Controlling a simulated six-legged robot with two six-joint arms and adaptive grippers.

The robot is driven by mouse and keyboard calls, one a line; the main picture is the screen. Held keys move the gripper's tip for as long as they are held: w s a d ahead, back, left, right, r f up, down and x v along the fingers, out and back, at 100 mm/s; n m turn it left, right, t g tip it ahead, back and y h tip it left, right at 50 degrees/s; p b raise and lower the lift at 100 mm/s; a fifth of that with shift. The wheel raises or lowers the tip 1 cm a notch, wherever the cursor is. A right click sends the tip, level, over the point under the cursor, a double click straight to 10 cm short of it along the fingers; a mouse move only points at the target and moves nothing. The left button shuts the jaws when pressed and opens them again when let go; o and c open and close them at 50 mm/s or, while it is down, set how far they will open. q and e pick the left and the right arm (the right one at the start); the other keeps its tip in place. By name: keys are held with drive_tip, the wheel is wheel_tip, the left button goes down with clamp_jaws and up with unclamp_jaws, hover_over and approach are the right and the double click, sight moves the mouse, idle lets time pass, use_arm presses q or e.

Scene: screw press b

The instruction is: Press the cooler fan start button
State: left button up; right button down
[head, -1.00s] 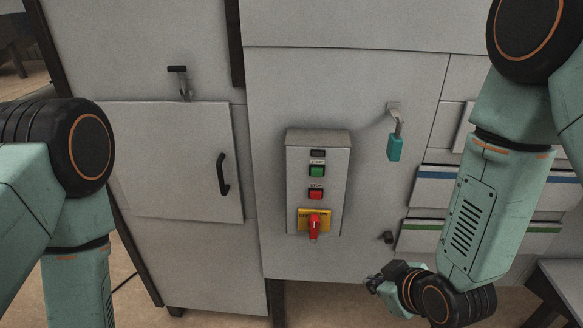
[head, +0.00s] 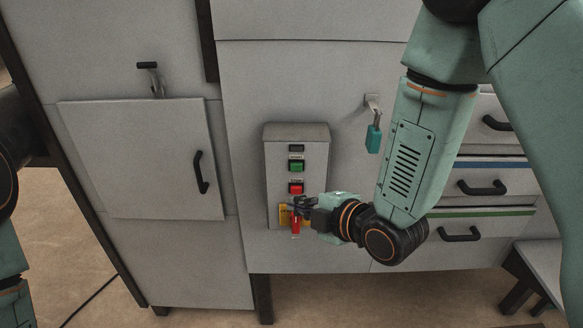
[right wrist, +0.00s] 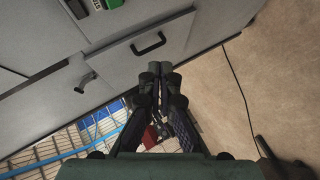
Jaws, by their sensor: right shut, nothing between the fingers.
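A grey control box (head: 280,135) is mounted on the grey panel in the head view. It has a green button (head: 296,166) under a START label and a red button (head: 296,188) below it. A red rotary switch (head: 295,224) on a yellow plate (head: 285,213) sits lowest, partly hidden by my right gripper. My right gripper (head: 297,206) is shut and empty, in front of the plate and below the red button; I cannot tell if it touches. The shut fingers also show in the right wrist view (right wrist: 160,75). My left gripper is out of view.
A cabinet door (head: 130,160) with a black handle (head: 201,172) is at the left. Drawers (head: 490,160) stand behind my right arm.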

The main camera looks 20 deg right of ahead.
sight(296, 168)
drive_tip(key=w+d, duration=0.1)
drive_tip(key=w, duration=0.1)
drive_tip(key=w+d, duration=0.1)
drive_tip(key=w, duration=0.2)
drive_tip(key=w+d, duration=0.1)
drive_tip(key=w, duration=0.2)
drive_tip(key=shift+w, duration=0.25)
idle(0.4)
drive_tip(key=shift+f, duration=0.1)
drive_tip(key=shift+a, duration=0.1)
idle(0.4)
drive_tip(key=shift+w, duration=0.2)
idle(0.6)
drive_tip(key=shift+w, duration=0.3)
